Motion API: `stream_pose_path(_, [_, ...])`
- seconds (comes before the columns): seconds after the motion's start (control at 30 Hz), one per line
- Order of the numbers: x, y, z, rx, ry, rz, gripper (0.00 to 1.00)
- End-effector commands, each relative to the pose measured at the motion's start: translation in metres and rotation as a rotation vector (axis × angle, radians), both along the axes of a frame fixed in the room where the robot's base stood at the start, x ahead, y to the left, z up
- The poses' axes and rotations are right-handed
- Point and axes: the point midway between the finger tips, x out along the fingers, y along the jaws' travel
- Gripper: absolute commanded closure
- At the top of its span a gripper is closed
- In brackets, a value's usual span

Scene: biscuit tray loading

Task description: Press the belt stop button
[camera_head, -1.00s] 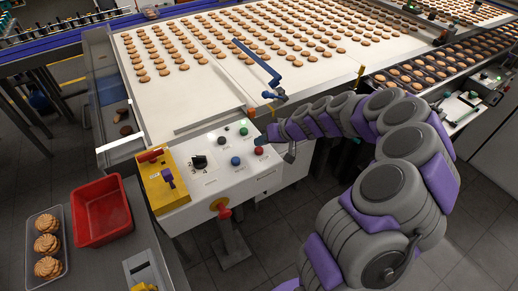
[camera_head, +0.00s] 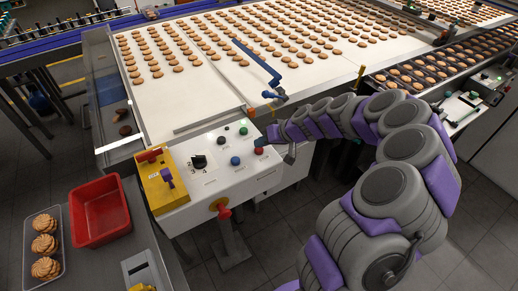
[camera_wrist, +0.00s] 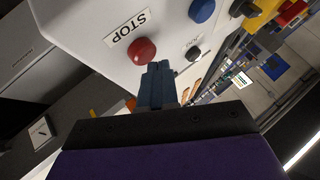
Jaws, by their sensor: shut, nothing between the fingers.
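The red stop button (camera_wrist: 141,51) sits on the white control panel (camera_wrist: 95,20), beside a label reading STOP, in the wrist view. In the head view the same red button (camera_head: 259,151) is at the panel's right end. My gripper (camera_wrist: 158,66) is shut and empty. Its dark blue fingertips are close to the red button, just to its right in the wrist view; I cannot tell whether they touch the panel. In the head view my gripper (camera_head: 262,142) is at the panel's right edge, partly hidden by my arm.
A blue button (camera_head: 235,160), a black button (camera_head: 227,128), a lit green light (camera_head: 243,131) and a black knob (camera_head: 199,161) share the panel. A yellow switch box (camera_head: 160,181) adjoins it. The belt (camera_head: 205,90) behind carries many biscuits. A red bin (camera_head: 126,222) stands left.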

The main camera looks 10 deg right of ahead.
Motion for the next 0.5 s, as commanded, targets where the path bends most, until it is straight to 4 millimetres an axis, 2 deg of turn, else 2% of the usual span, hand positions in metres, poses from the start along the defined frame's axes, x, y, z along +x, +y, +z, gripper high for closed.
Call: stream_pose_path(0.5, [-0.0001, 0.0001, -0.0057, 0.000, 0.000, 0.000, 1.00])
